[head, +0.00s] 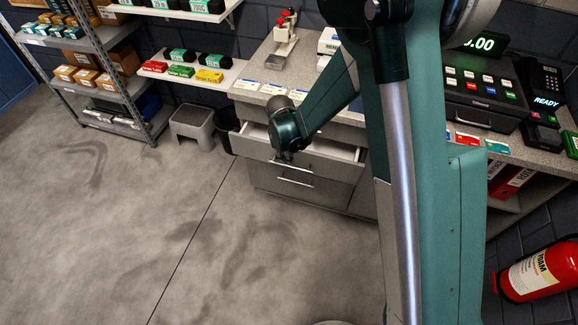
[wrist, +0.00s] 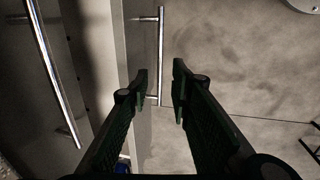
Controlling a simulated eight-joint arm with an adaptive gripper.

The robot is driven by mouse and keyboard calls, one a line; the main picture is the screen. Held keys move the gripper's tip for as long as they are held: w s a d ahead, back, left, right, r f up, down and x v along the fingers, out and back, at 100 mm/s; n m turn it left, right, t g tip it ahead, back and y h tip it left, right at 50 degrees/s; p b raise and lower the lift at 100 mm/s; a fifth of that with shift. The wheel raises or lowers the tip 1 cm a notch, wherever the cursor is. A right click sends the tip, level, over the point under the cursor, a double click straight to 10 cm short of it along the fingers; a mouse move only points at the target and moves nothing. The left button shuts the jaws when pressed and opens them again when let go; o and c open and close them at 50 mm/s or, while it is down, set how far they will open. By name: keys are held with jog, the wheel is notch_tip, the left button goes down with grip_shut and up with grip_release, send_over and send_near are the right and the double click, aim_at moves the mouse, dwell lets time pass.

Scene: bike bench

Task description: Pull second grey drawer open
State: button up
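The grey drawer unit (head: 262,179) stands under the counter. One drawer (head: 346,153) is pulled out, its pale inside showing; my gripper hides part of it. Two bar handles show on the fronts, an upper one (head: 292,167) and a lower one (head: 296,181). My gripper (head: 284,158) is in front of the drawer fronts. In the wrist view my gripper (wrist: 161,80) is open, fingers apart. A bar handle (wrist: 161,40) lines up with the gap between the fingertips; contact cannot be told. Another handle (wrist: 50,70) is at left. I cannot tell which is the second drawer's.
The floor (head: 150,230) in front of the drawers is clear. A grey step stool (head: 192,124) and a dark bin (head: 226,125) stand left of the unit. A red fire extinguisher (head: 537,272) is at lower right. The countertop (head: 285,77) holds a cash register (head: 480,100).

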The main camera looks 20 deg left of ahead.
jog(key=shift+a+r, duration=0.1)
jog(key=shift+r, duration=0.05)
dwell(0.4)
jog(key=shift+b+x, duration=0.75)
jog(key=shift+x, duration=3.15)
jog(key=shift+c, duration=0.5)
grip_shut()
